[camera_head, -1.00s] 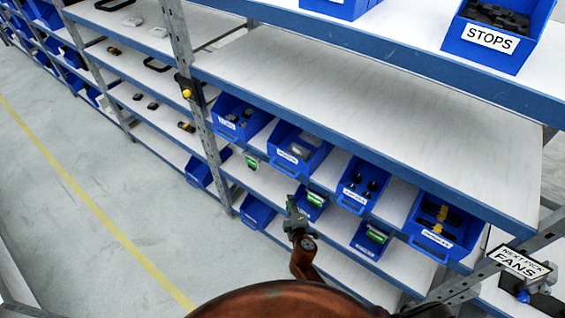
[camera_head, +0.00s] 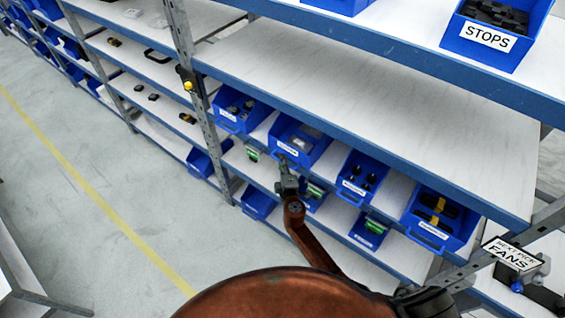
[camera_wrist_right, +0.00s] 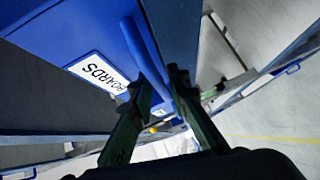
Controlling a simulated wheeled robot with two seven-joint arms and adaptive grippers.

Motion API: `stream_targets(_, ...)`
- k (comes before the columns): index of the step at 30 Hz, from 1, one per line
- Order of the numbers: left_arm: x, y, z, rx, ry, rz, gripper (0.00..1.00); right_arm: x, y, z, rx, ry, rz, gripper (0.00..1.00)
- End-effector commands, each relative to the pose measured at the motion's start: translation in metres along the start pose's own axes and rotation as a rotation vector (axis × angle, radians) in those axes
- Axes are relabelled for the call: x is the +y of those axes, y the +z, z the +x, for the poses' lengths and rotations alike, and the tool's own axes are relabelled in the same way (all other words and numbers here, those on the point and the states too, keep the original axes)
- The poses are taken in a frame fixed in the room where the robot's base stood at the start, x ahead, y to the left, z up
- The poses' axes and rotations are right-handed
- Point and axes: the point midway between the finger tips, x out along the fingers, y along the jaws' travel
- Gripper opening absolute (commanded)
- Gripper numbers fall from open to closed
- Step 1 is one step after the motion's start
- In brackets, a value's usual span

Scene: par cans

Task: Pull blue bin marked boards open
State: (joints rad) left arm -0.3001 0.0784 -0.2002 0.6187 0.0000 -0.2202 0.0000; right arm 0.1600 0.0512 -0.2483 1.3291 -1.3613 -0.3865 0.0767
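The blue bin marked boards (camera_wrist_right: 82,45) fills the upper left of the right wrist view, with its white label reading BOARDS. In the head view I take it to be the blue bin (camera_head: 311,137) just above my right gripper; its label is too small to read there. My right gripper (camera_head: 284,165) is at the front of that bin, near its handle. In the wrist view, the fingers of the right gripper (camera_wrist_right: 161,78) are apart, with the blue handle (camera_wrist_right: 140,52) running between their tips. I cannot tell whether they touch it. My left gripper is not in view.
Other blue bins (camera_head: 241,107) (camera_head: 360,178) (camera_head: 440,218) stand on the same shelf on both sides. Smaller bins (camera_head: 368,233) sit on the shelf below. A shelf edge (camera_head: 380,150) runs above the bins. The floor (camera_head: 90,200) at left is clear.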

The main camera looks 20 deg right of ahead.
Motion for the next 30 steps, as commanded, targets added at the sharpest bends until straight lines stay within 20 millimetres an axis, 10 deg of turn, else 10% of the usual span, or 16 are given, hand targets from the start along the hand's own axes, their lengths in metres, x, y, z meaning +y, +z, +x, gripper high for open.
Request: stream_targets(30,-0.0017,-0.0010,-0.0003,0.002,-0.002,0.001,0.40,-0.0004,0.0003,-0.0003,0.000,-0.001,0.000,0.00)
